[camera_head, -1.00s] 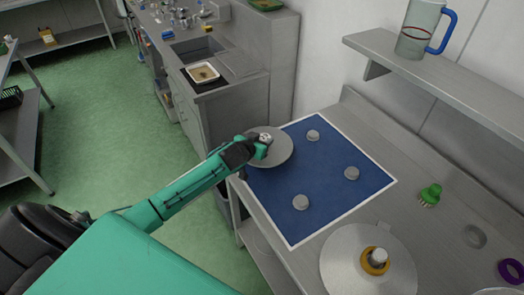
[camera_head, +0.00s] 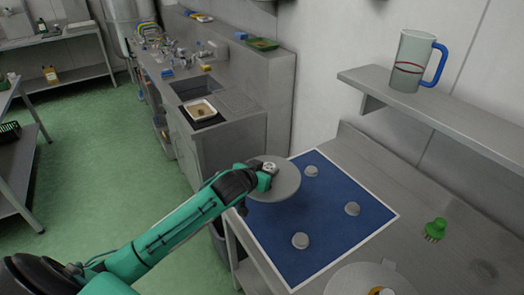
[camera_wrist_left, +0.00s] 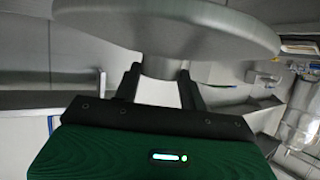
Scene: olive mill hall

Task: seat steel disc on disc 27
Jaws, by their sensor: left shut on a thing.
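The steel disc (camera_head: 284,188) is a round grey plate with a small hub. My left gripper (camera_head: 268,169) is shut on the hub and holds the disc over the far left part of the blue mat. In the left wrist view the disc (camera_wrist_left: 170,28) fills the top, with its hub between the fingers of my left gripper (camera_wrist_left: 160,86). A round steel plate (camera_head: 350,281) with a yellow ring lies on the bench at the lower edge, partly cut off. I read no number, so I cannot tell which thing is disc 27. My right gripper is not in view.
The blue mat (camera_head: 325,235) with a white border carries three visible grey knobs (camera_head: 300,241). A green brush (camera_head: 435,229) stands to its right on the bench. A jug (camera_head: 411,62) with a blue handle stands on the wall shelf (camera_head: 440,106).

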